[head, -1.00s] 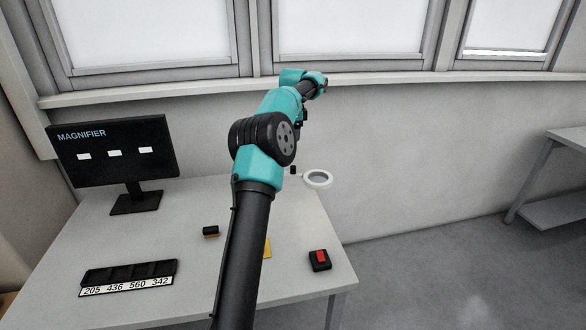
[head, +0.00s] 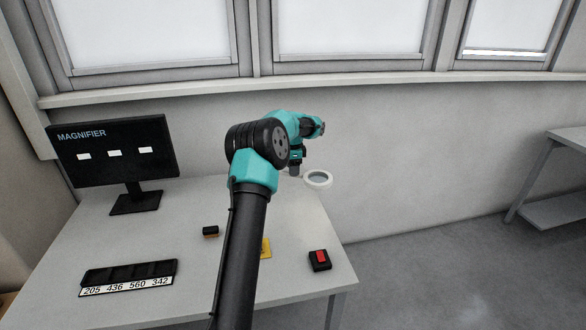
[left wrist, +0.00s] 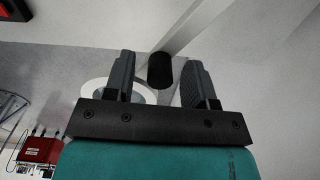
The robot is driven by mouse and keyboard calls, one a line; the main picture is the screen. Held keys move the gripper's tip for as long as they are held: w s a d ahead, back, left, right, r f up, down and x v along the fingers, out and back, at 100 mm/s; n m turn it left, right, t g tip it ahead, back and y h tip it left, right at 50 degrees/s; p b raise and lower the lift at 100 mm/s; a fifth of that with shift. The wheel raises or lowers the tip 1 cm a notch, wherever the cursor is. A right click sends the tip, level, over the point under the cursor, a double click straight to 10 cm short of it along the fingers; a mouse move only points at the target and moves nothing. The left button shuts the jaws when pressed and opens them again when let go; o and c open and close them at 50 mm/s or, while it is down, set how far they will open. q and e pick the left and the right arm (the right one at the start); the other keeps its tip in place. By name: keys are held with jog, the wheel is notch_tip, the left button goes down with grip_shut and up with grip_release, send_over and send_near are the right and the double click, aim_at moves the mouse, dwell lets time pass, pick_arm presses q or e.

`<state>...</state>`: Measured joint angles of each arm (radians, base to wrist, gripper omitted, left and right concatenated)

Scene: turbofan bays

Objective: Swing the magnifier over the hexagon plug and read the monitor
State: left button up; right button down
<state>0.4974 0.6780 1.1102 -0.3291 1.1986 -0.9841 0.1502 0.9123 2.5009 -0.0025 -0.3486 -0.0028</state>
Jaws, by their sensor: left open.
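The magnifier is a white ring with a grey lens (head: 318,180) at the table's back right edge. In the left wrist view its ring (left wrist: 98,90) is partly behind a finger, and a black cylindrical knob (left wrist: 160,70) shows between the fingertips. My left gripper (head: 295,168) is by the magnifier; in the left wrist view (left wrist: 159,80) it is open, fingers either side of the knob, contact unclear. The monitor (head: 113,152) reads MAGNIFIER above three white blocks. I cannot make out a hexagon plug. My right gripper is not in view.
A black slotted tray (head: 130,272) labelled 205 436 560 342 lies front left on the table. A small dark block (head: 210,231), a partly hidden yellow piece (head: 265,248) and a red-topped black box (head: 320,260) lie apart. The wall stands behind.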

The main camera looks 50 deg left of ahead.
pick_arm(q)
grip_shut()
dwell(0.5)
